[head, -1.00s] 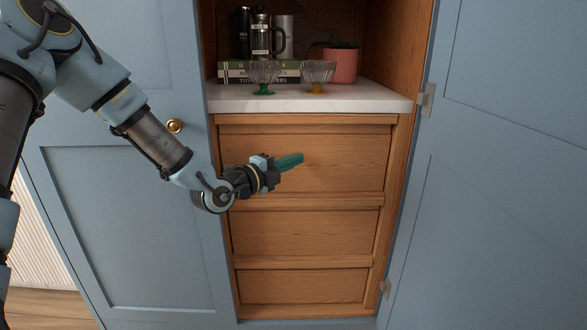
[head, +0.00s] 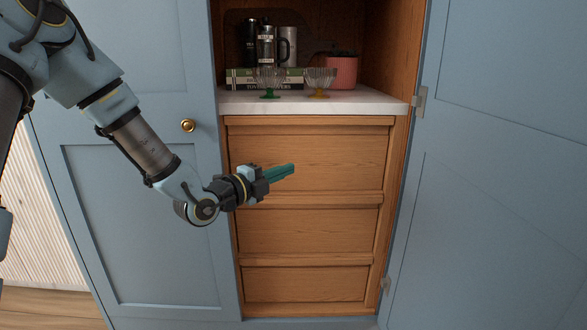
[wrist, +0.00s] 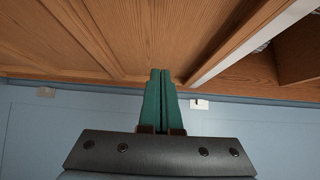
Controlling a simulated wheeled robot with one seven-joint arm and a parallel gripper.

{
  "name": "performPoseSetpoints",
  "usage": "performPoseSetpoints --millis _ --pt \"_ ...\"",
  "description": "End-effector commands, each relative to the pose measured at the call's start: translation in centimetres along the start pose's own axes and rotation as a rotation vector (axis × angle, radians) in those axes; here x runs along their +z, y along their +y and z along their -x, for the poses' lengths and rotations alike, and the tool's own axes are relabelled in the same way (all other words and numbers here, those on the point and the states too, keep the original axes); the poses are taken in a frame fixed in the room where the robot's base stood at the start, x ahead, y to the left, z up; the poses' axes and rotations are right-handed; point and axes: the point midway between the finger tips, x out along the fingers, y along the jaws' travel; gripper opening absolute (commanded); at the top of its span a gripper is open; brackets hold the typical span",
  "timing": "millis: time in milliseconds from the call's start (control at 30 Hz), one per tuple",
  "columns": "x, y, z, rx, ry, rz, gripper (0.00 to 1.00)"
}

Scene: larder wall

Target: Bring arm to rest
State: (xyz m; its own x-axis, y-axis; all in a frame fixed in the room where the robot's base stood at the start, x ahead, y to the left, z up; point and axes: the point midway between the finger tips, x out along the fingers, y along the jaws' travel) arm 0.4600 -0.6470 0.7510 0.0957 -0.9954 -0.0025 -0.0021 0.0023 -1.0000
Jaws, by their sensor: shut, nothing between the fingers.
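My gripper (head: 280,172) has green fingers and is in front of the wooden drawers, pointing right. Its fingers are shut together with nothing between them. In the wrist view my gripper (wrist: 159,75) shows both fingers side by side, touching, with wood fronts beyond. My arm comes in from the upper left and bends at the wrist, to the left of the drawers.
Wooden drawers (head: 310,230) sit below a white counter (head: 350,101). On it stand a green-footed glass (head: 270,80), an amber-footed glass (head: 320,80), a pink pot (head: 342,72), books (head: 240,78) and a French press (head: 267,46). Blue doors flank them, left (head: 140,220) and right (head: 490,200).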

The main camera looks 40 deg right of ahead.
Motion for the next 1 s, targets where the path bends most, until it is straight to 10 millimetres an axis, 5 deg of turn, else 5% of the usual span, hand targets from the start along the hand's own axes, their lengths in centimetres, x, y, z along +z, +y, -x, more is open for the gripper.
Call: performPoseSetpoints --millis 300,667,867,1000 --pt "0.0 0.1 4.6 0.002 -0.001 -0.001 0.0" --pt "0.2 0.2 5.5 0.015 -0.008 0.01 0.0" --pt "5.5 3.8 9.6 0.262 -0.203 0.216 0.0" --pt "10.9 6.9 17.4 0.468 -0.537 0.534 0.0"
